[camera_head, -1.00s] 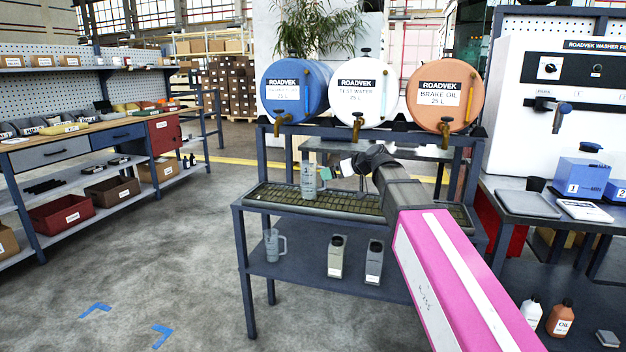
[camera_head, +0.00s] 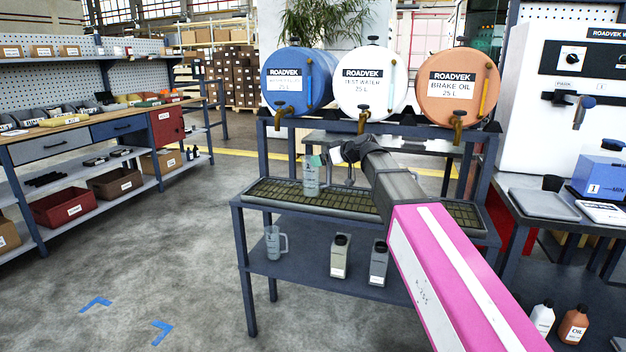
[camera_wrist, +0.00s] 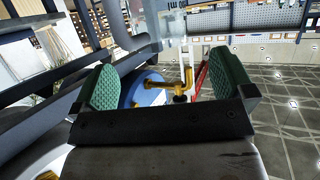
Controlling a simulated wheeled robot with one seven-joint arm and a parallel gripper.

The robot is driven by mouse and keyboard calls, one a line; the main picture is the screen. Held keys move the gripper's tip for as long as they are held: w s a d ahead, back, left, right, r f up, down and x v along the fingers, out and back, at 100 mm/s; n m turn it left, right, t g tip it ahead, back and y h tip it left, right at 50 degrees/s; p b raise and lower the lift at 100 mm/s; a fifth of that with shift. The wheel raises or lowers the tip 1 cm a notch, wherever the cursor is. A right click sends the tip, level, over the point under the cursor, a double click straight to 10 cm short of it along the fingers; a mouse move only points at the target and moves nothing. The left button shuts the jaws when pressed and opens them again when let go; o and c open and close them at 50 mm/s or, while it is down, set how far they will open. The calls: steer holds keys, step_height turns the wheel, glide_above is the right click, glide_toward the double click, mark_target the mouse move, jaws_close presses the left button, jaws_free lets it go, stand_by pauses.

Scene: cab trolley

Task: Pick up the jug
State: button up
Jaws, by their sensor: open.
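A grey translucent jug (camera_head: 311,182) with markings stands upright on the grated drip tray (camera_head: 259,197), below the left and middle barrels. A second, similar jug (camera_head: 271,243) with a handle stands on the lower shelf. My gripper (camera_head: 320,159) is close to the upper part of the tray jug, on its right; I cannot tell whether they touch. In the wrist view my gripper (camera_wrist: 167,80) is open, its green pads wide apart. A brass tap (camera_wrist: 158,86) shows beyond the gap.
Two canisters (camera_head: 340,257) stand on the lower shelf. A washer machine (camera_head: 530,120) is at right, a workbench (camera_head: 60,135) at left. Floor at left is clear.

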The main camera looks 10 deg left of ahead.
steer(key=x, duration=0.5)
steer(key=shift+a+r, duration=0.1)
steer(key=shift+r, duration=0.1)
steer(key=c, duration=1.3)
steer(key=shift+r, duration=0.1)
